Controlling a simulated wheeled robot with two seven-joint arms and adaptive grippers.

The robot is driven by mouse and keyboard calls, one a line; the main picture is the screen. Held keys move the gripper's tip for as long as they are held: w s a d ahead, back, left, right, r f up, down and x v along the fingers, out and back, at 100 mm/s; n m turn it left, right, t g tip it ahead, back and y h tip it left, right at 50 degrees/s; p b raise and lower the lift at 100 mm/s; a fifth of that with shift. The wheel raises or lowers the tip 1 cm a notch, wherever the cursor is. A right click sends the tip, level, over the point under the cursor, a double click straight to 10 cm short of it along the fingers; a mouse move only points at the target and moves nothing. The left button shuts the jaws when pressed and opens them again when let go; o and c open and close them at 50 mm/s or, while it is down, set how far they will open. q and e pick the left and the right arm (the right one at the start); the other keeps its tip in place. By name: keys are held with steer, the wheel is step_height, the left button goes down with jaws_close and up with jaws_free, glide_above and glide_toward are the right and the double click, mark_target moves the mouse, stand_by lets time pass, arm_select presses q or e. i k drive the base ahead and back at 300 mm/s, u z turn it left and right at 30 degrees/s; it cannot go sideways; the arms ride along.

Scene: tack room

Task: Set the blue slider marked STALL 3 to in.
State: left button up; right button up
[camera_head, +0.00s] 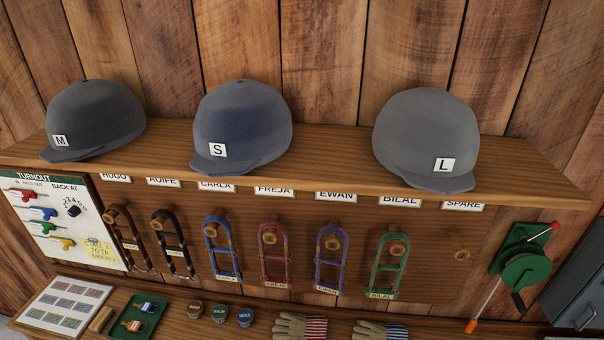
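The white TURNOUT board (82,238) hangs on the wall at the far left, under the shelf. It carries a column of small sliders: red (22,195), blue (44,213), green (42,228) and yellow (65,243). The blue slider is second from the top. The slider labels are too small to read, so I cannot make out STALL 3 or tell its setting for sure. To the right of the sliders is a black dial (74,211) under BACK AT, with numbers around it. A yellow note (101,251) is at the board's lower right. Neither gripper is in view.
A shelf (335,160) with grey and blue helmets (240,125) overhangs the board. Bridles (222,250) hang to its right. Below, the bench holds a sticker sheet (68,303), a green tray (118,322), tins (220,313) and gloves (300,326). The space before the board looks clear.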

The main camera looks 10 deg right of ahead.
mark_target(47, 213)
steer(key=u, duration=1.4)
